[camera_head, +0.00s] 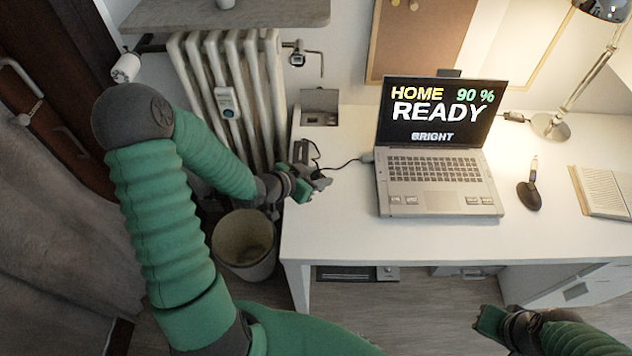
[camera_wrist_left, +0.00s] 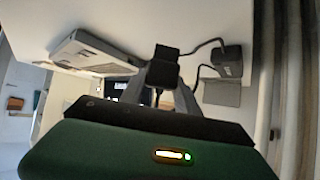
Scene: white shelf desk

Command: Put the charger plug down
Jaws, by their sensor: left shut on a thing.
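The charger plug (camera_wrist_left: 165,66) is a small black block between the fingers of my left gripper (camera_wrist_left: 160,90) in the left wrist view, with a black cable running from it. In the head view my left gripper (camera_head: 318,184) is shut on it at the desk's left edge, close over the white top; the fingers mostly hide the plug. Whether the plug touches the desk is unclear. My right gripper (camera_head: 489,322) is low at the lower right, in front of the desk, and its jaws cannot be made out.
An open laptop (camera_head: 430,170) stands on the desk (camera_head: 340,225), with a cable at its left side. A dark block (camera_head: 300,151) lies beyond my left gripper. A bin (camera_head: 245,243) and radiator (camera_head: 225,85) are left of the desk. The front left desktop is clear.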

